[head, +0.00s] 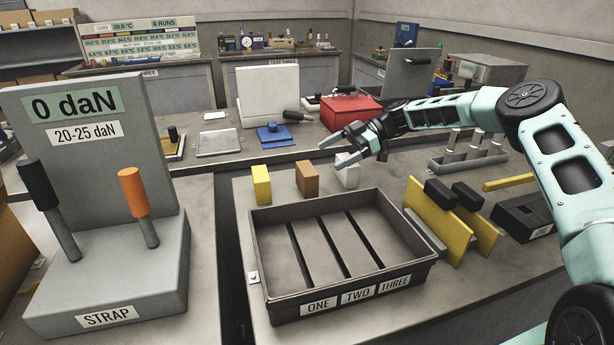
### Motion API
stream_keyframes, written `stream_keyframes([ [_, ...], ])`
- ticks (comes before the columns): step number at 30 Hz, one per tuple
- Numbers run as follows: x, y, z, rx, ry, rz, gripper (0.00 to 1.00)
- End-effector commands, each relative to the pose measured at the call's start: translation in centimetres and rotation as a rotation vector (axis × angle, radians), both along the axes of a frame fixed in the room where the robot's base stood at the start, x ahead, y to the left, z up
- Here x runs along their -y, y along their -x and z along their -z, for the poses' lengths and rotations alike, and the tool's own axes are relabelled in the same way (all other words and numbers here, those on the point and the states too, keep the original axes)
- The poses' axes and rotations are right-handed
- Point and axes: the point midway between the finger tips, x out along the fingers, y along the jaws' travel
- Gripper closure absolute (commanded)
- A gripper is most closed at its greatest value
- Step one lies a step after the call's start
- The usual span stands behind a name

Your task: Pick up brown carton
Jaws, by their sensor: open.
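The brown carton (307,178) is a small upright block on the near bench, just behind the tray, between a yellow carton (262,184) and a white carton (347,172). My gripper (330,158) is open and empty. It comes in from the right, above and a little right of the brown carton. Its far finger reaches past the carton's top in the picture. No contact shows, and I cannot tell the exact height gap. The near finger partly hides the white carton.
A grey tray (345,284) with slots labelled ONE, TWO, THREE stands in front of the cartons, empty. Yellow plates (429,207) with black handles stand to its right. A grey STRAP stand (110,262) is at left. A red box (351,113) and blue block (273,134) sit behind.

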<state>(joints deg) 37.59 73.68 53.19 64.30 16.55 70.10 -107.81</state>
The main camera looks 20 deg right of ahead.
Motion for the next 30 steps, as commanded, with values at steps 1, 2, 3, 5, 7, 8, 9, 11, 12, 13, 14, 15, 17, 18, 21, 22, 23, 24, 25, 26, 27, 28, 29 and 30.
stream_keyframes([
  [1,-0.6,0.0,0.1,-0.001,0.0,-0.002,0.0],
  [2,-0.9,0.0,0.2,-0.001,0.0,-0.002,0.0],
  [3,-1.1,0.0,0.4,0.0,0.0,-0.001,0.0],
  [5,-1.3,0.0,0.5,0.0,0.0,0.0,0.0],
  [7,-1.8,0.1,0.6,0.0,0.0,-0.001,0.0],
  [8,-2.1,0.2,0.7,-0.001,0.0,-0.002,0.0],
  [9,-2.5,0.3,0.9,-0.002,0.0,-0.001,0.0],
  [11,-3.4,0.5,1.2,-0.003,-0.001,-0.003,0.0],
  [12,-4.0,0.6,1.5,-0.002,0.0,-0.003,0.0],
  [13,-4.4,0.7,1.7,-0.002,0.0,-0.003,0.0],
  [14,-4.8,0.6,1.9,-0.001,0.0,-0.003,0.0],
  [15,-5.2,0.6,2.1,-0.001,0.0,-0.002,0.0],
  [17,-5.7,0.6,2.4,0.0,0.0,-0.001,0.0],
  [18,-5.9,0.6,2.5,0.0,0.0,-0.001,0.0],
  [21,-6.1,0.6,2.7,0.0,0.001,0.0,0.0],
  [22,-6.1,0.6,2.7,0.0,0.001,0.001,0.0],
  [23,-6.1,0.6,2.7,0.0,0.001,0.001,0.0],
  [24,-6.1,0.6,2.7,0.0,0.001,0.001,0.0],
  [25,-6.1,0.6,2.7,0.0,0.001,0.001,0.0],
  [26,-6.1,0.6,2.7,0.0,0.001,0.001,0.0],
  [27,-6.1,0.6,2.7,0.0,0.001,0.001,0.11],
  [28,-6.1,0.6,2.7,0.0,0.001,0.001,0.19],
  [29,-6.1,0.6,2.7,0.0,0.001,0.001,0.28],
  [30,-6.1,0.6,2.7,0.0,0.001,0.001,0.39],
])
